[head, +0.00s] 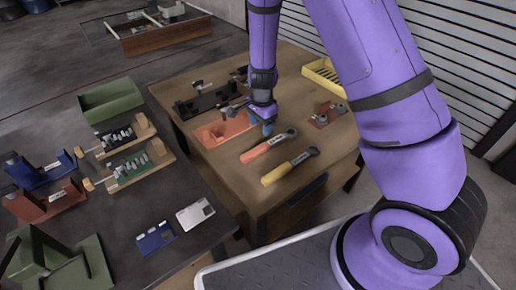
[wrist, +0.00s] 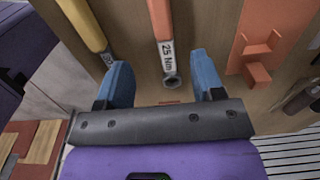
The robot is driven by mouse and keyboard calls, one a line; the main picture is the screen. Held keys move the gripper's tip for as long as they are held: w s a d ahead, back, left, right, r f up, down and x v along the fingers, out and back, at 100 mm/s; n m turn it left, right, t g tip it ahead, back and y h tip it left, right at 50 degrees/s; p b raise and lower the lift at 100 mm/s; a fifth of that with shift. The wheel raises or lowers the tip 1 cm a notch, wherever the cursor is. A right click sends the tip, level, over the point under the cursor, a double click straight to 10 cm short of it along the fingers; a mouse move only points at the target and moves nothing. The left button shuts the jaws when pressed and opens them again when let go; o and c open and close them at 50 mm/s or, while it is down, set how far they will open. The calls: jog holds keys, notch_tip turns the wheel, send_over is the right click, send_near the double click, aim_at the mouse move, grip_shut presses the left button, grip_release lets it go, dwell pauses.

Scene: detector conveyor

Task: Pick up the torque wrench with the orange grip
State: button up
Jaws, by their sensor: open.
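The torque wrench with the orange grip (head: 260,149) lies on the wooden table. In the wrist view the wrench (wrist: 168,55) runs up the picture, with its "25 Nm" label and dark ring end between my two blue fingers. My gripper (head: 268,128) is open and empty, close to the wrench; it also shows in the wrist view (wrist: 160,66). I cannot tell its exact height over the wrench. A second wrench with a yellow grip (head: 280,173) lies beside it, and it shows left of my fingers in the wrist view (wrist: 86,22).
An orange tray-like part (head: 222,130) lies just behind my gripper. A black fixture (head: 205,102), a yellow bin (head: 322,77) and a small reddish plate with parts (head: 326,116) are also on the wooden table (head: 245,195). A dark table (head: 125,205) with several parts stands to the left.

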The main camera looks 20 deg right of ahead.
send_over(261, 147)
jog(key=f, duration=0.6)
jog(key=shift+a, duration=0.2)
jog(key=shift+d+f, duration=0.15)
jog(key=shift+f, duration=2.55)
jog(key=shift+c, duration=0.3)
grip_shut()
